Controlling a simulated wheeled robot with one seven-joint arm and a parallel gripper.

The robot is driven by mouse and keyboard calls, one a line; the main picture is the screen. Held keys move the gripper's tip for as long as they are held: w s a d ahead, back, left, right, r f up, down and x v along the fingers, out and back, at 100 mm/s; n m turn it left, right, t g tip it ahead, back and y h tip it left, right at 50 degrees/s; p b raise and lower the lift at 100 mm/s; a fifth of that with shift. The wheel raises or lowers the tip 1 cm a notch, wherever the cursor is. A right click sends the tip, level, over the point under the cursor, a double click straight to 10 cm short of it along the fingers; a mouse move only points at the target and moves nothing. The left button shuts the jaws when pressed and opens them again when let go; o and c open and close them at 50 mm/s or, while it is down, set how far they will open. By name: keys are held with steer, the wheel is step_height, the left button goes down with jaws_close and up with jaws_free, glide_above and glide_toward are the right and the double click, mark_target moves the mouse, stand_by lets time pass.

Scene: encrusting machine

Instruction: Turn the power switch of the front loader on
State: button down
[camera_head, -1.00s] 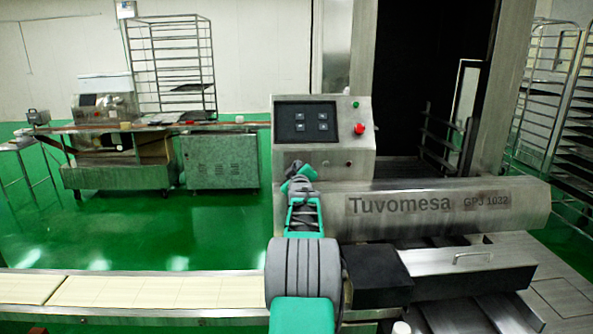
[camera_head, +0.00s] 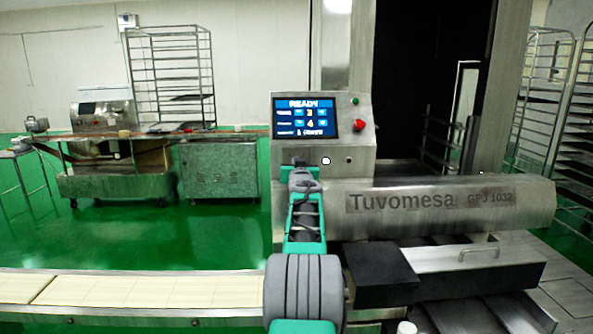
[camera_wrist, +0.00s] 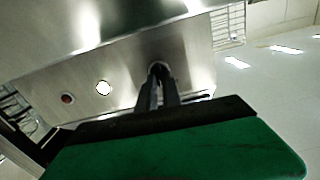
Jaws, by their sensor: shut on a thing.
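The front loader's control box (camera_head: 358,110) is the steel panel above the "Tuvomesa" housing (camera_head: 405,203). Its screen (camera_head: 305,116) is lit blue and reads READY. A white lamp (camera_head: 326,161) glows below the screen; it also shows in the wrist view (camera_wrist: 103,87). My gripper (camera_head: 301,166) is at the lower left of the panel face. In the wrist view my gripper (camera_wrist: 158,78) has its fingers shut on the power switch (camera_wrist: 158,66). The fingers hide most of the switch, so its exact angle is unclear.
A red button (camera_head: 359,126) and a small green button (camera_head: 355,101) are right of the screen. A dark red round part (camera_wrist: 67,98) lies beyond the lamp in the wrist view. The conveyor (camera_head: 150,291) runs at the lower left. A black box (camera_head: 380,275) stands right of my arm.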

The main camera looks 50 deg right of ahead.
steer(key=m, duration=0.2)
steer(key=m+b, duration=0.1)
steer(key=m, duration=0.1)
steer(key=shift+s+d+f+m, duration=0.1)
steer(key=shift+d+f+m, duration=0.1)
steer(key=shift+m, duration=0.1)
steer(key=shift+s+m+b, duration=0.1)
steer(key=shift+m+b, duration=0.45)
steer(key=shift+m, duration=1.25)
steer(key=c, duration=1.5)
jaws_free()
steer(key=shift+r, duration=0.1)
steer(key=shift+a, duration=0.1)
steer(key=b+v, duration=0.1)
steer(key=v, duration=0.6)
steer(key=shift+s+a, duration=0.2)
steer(key=shift+s, duration=0.1)
